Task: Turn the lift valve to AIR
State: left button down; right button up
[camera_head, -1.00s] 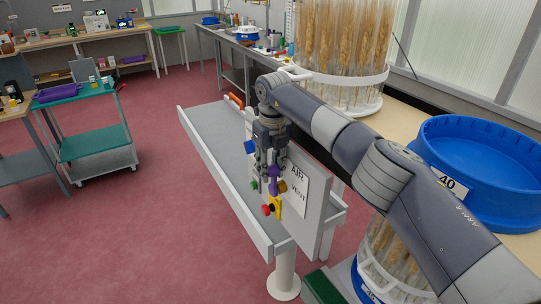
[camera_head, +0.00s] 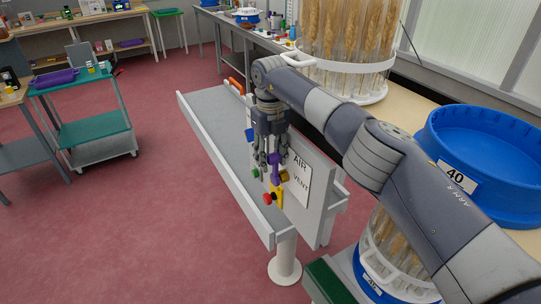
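The valve panel (camera_head: 318,205) is a white upright board with a label reading AIR (camera_head: 300,161) above VENT (camera_head: 301,182). At its left edge is a small valve with a purple handle (camera_head: 274,173), a yellow part (camera_head: 277,194) and a red knob (camera_head: 267,198). Small blue and green parts sit beside it. My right gripper (camera_head: 273,162) points down at the top of the purple handle, its fingers apart on either side. Whether they touch it I cannot tell. Which label the handle points to is unclear. My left gripper is not in view.
The panel stands on a grey tray-topped bench (camera_head: 222,140) with a raised rim. A blue basin (camera_head: 490,160) marked 40 and a rack of wheat ears (camera_head: 345,80) are on the right. A green cart (camera_head: 95,128) stands left. Red floor between is clear.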

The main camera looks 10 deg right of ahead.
jog(key=shift+r, duration=0.1)
notch_tip(320, 180, up, 12)
jog(key=shift+w, duration=0.15)
dwell(0.4)
dwell(0.3)
